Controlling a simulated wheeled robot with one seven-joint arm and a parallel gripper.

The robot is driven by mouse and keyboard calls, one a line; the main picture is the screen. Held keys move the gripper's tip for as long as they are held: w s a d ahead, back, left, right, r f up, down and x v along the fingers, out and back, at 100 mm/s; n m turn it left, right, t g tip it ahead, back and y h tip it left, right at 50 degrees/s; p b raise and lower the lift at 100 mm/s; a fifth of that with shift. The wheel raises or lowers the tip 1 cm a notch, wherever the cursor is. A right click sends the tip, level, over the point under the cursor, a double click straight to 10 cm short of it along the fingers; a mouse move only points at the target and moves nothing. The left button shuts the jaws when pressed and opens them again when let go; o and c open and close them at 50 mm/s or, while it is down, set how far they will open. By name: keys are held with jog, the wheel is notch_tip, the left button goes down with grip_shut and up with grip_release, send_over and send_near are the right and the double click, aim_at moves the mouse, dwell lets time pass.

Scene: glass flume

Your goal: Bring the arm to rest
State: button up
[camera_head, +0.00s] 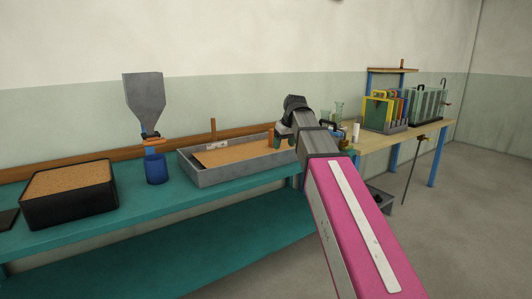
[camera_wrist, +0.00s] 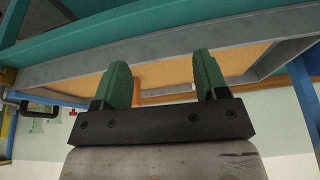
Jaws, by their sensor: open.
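My arm, with a pink link, reaches out over the teal bench in the head view. My gripper (camera_wrist: 165,80) shows in the wrist view with two green fingers spread apart and nothing between them. In the head view only a little of the gripper (camera_head: 283,133) shows near the right end of the grey tray (camera_head: 205,180); the arm hides much of it. The tray holds a flat tan layer, and its grey rim also shows past the fingers in the wrist view (camera_wrist: 150,45). I cannot tell how far the fingers are above the tray.
On the teal bench (camera_head: 140,206) stand a black box of tan grains (camera_head: 70,208) and a grey hopper (camera_head: 145,92) above a blue cup (camera_head: 156,170). A wooden table (camera_head: 395,140) at the right bears a rack of coloured plates (camera_head: 380,110) and a glass tank (camera_head: 428,103).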

jog(key=s+d+f+m+g, duration=0.1)
jog(key=s+d+f, duration=0.15)
jog(key=f, duration=0.55)
jog(key=s+d+f+m+h, duration=0.1)
jog(key=s+d+f, duration=0.15)
jog(key=f, duration=0.55)
jog(key=s+d+f+m+g, duration=0.15)
jog(key=s+f, duration=0.25)
jog(key=f, duration=0.4)
jog(key=s+d+f+m+h, duration=0.1)
jog(key=s+d+f, duration=0.4)
jog(key=s+f, duration=0.9)
notch_tip(320, 180, down, 3)
jog(key=shift+r+m+g, duration=0.2)
jog(key=shift+m+g, duration=0.25)
jog(key=shift+m, duration=0.3)
jog(key=shift+w, duration=0.1)
